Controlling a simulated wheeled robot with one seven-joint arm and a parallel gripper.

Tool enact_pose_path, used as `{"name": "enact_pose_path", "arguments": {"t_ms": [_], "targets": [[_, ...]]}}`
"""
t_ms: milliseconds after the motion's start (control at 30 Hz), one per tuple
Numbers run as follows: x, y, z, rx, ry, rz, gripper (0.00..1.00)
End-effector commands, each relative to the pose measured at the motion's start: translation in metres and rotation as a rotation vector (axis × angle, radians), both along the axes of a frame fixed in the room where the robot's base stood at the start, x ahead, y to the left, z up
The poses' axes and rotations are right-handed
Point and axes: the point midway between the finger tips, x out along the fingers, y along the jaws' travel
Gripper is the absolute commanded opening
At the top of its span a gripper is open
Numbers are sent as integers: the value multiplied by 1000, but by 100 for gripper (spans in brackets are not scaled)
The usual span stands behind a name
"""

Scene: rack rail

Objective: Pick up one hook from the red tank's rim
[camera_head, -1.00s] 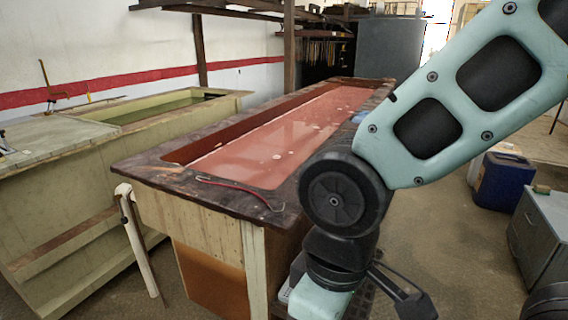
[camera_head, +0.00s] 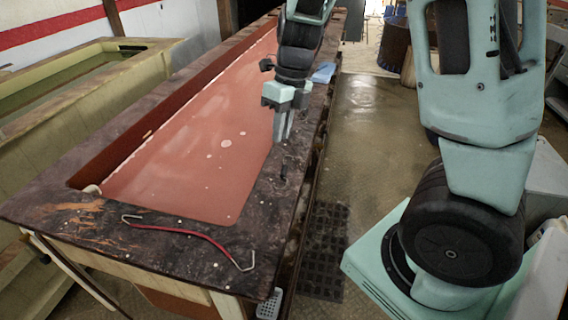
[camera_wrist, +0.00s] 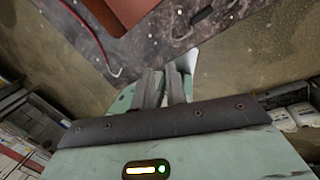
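The red tank (camera_head: 100,228) has a broad dark rim around red liquid. A hook with a red grip and bent wire ends (camera_head: 190,234) lies on the near rim; part of it shows in the wrist view (camera_wrist: 88,28). A small dark item (camera_head: 284,172), perhaps another hook, lies on the right rim; a dark piece with thin wire also shows in the wrist view (camera_wrist: 203,15). My gripper (camera_head: 281,138) points down over the right rim, just behind the dark item. Its fingers (camera_wrist: 164,75) are close together, and no hook shows between them.
A pale tank with green liquid (camera_head: 75,88) stands at the left. A blue item (camera_head: 323,72) lies on the right rim farther back. A dark floor grate (camera_head: 322,250) and open floor lie right of the tank.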

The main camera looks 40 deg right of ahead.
Motion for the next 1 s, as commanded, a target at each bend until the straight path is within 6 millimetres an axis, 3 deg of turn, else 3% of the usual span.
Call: {"name": "enact_pose_path", "arguments": {"t_ms": [100, 267, 700, 1000], "targets": [[6, -23, 7, -8, 32, -217, 14], [9, -32, 0, -12, 49, -331, 14], [9, -16, -86, -12, 52, -335, 14], [11, -9, -114, -12, 48, -332, 14]]}}
